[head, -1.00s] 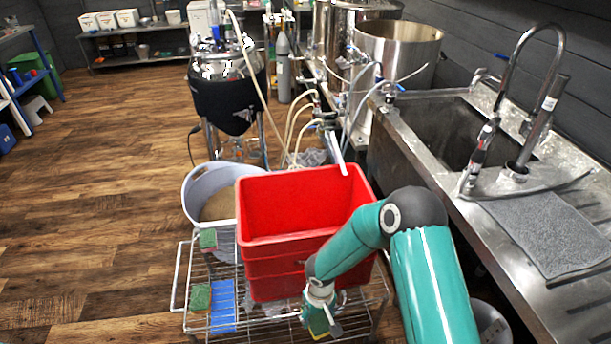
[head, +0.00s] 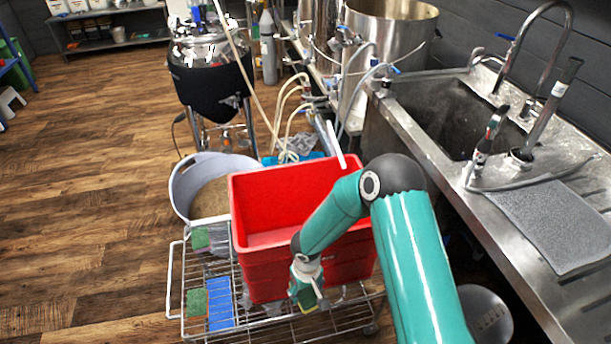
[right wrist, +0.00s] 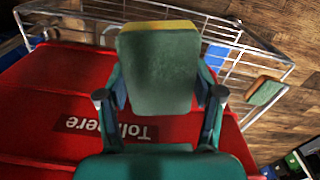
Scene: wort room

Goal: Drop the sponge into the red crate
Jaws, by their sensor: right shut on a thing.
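The red crate (head: 256,262) stands on the wire rack cart, its open top facing up. My right gripper (head: 308,298) is in front of the crate's near side, below its rim. It is shut on a green and yellow sponge (right wrist: 160,72), held between both fingers in the right wrist view. The bottom of the crate's inside is only partly visible. My left gripper is in no view.
The wire cart (head: 172,275) carries two more green sponges (head: 196,302) (head: 200,238) and a blue cloth-like piece (head: 220,305). A pale bucket of grain (head: 181,190) stands behind. A steel sink counter (head: 520,225) runs along the right.

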